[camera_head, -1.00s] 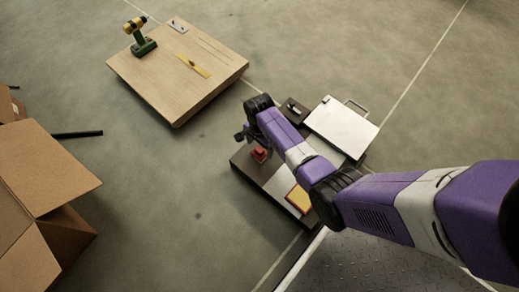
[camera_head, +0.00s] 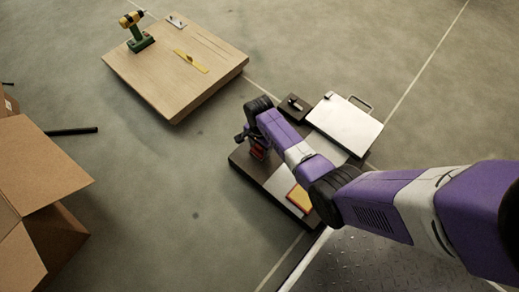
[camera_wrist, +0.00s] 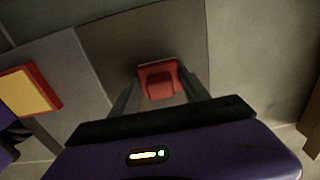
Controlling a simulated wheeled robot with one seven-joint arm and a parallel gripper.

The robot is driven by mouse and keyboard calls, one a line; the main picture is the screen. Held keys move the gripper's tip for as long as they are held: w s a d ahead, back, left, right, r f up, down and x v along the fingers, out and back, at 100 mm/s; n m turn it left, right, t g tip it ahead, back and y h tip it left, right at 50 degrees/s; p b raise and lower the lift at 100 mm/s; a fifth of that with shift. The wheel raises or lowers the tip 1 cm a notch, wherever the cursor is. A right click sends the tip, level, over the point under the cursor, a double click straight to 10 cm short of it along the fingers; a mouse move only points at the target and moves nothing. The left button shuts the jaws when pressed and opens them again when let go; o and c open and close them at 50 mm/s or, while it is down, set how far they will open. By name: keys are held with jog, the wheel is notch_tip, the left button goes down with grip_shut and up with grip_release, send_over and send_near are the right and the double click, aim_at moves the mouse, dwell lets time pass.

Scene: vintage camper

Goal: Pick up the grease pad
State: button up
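A small red piece with a raised block on top, which I take to be the grease pad (camera_wrist: 159,80), lies on the dark left part of a low worktop (camera_head: 246,163). In the head view the red pad (camera_head: 258,152) is partly hidden by my gripper. My gripper (camera_wrist: 158,92) is open in the wrist view, with one finger on each side of the red pad and gaps between. In the head view my gripper (camera_head: 255,146) is right above and around the pad. Whether the fingertips touch the worktop cannot be told.
A yellow pad with a red border (camera_head: 300,197) lies on the worktop's near part. A silver lidded case (camera_head: 343,124) and a dark block (camera_head: 294,106) are behind. A wooden table (camera_head: 175,70) holds a drill (camera_head: 138,32). Cardboard boxes (camera_head: 40,175) stand left.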

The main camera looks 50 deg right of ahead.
jog(key=c, duration=0.6)
jog(key=shift+c, duration=0.2)
notch_tip(320, 180, up, 20)
jog(key=p, duration=1.1)
